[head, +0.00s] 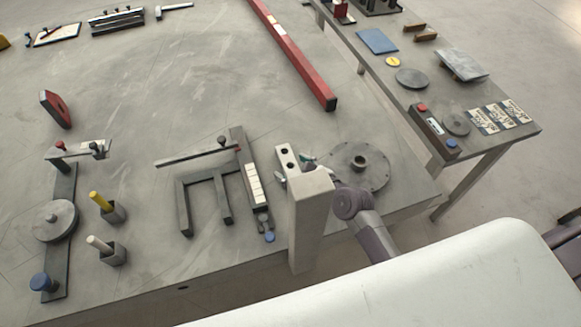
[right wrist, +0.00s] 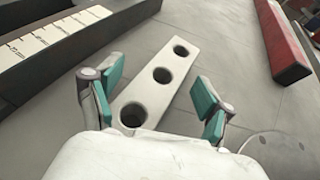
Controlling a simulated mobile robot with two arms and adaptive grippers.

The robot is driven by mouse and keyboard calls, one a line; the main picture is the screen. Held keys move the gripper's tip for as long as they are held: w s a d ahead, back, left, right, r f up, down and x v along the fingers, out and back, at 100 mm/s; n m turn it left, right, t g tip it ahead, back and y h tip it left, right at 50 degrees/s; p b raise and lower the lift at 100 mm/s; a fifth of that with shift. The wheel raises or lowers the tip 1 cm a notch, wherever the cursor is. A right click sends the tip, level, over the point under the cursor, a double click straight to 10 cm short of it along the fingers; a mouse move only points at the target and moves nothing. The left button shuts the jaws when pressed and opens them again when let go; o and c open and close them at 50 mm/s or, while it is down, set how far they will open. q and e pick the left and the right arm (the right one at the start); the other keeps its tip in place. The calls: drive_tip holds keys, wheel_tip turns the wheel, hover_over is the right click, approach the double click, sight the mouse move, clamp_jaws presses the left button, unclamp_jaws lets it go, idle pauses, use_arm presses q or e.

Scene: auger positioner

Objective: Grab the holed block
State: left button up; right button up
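The holed block (head: 287,157) is a pale, long bar with round dark holes on the grey table in the head view, partly hidden by my right gripper. In the right wrist view the holed block (right wrist: 151,98) shows three holes in a row, running from between my fingers away to the upper right. My right gripper (head: 294,169) is open, with teal pads; in the right wrist view its fingers (right wrist: 158,86) stand on either side of the block's near part, with gaps. I cannot tell whether the fingertips are down at block height. My left gripper is not in view.
A dark fixture with a pale labelled strip (head: 253,183) lies left of the block. A round grey disc (head: 372,173) lies to the right. A long red beam (head: 293,54) lies beyond. A side table (head: 520,130) with several parts stands at right.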

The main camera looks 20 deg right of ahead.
clamp_jaws()
drive_tip(key=shift+r, duration=0.1)
idle(0.3)
drive_tip(key=shift+r, duration=0.1)
